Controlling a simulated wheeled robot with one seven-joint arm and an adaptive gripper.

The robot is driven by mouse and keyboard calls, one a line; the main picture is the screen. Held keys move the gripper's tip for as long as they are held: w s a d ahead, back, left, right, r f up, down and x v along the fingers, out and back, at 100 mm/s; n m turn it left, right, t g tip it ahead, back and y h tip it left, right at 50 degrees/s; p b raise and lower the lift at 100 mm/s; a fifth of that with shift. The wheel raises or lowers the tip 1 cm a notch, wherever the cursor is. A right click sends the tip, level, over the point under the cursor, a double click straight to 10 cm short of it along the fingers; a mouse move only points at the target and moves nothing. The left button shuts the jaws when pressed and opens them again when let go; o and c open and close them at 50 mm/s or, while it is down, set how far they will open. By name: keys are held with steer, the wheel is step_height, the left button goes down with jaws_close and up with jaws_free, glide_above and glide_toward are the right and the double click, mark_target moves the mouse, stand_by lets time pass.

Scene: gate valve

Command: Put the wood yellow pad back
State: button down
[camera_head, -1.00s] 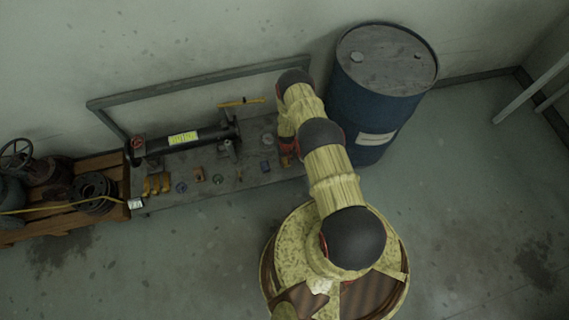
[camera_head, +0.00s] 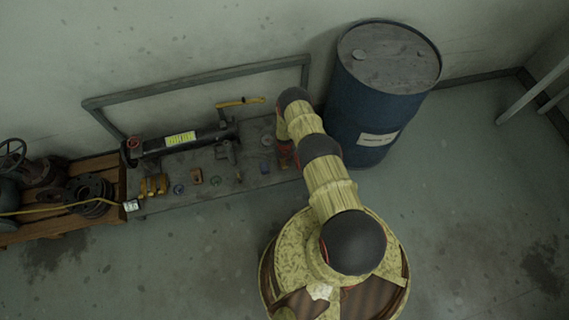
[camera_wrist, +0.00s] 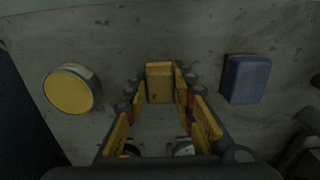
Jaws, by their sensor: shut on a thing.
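My gripper (camera_wrist: 160,90) has yellow fingers, shut on a small yellow rectangular pad (camera_wrist: 159,68) in the wrist view. The pad sits between the fingertips, over the grey worn bench top (camera_wrist: 120,38); I cannot tell whether it touches the bench. A round yellow-faced pad (camera_wrist: 69,90) lies left of the gripper and a blue rectangular block (camera_wrist: 246,79) lies right of it. In the head view my gripper (camera_head: 285,158) is at the right end of the bench (camera_head: 215,187), mostly hidden by my arm.
The bench holds a black cylinder with a yellow label (camera_head: 181,139), several small blocks and discs, and yellow pieces (camera_head: 153,186) at its left. A blue drum (camera_head: 372,110) stands close right of my arm. A wooden pallet (camera_head: 65,228) with valve parts is at the left.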

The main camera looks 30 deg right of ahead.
steer(key=shift+f, duration=0.15)
steer(key=c, duration=1.5)
jaws_free()
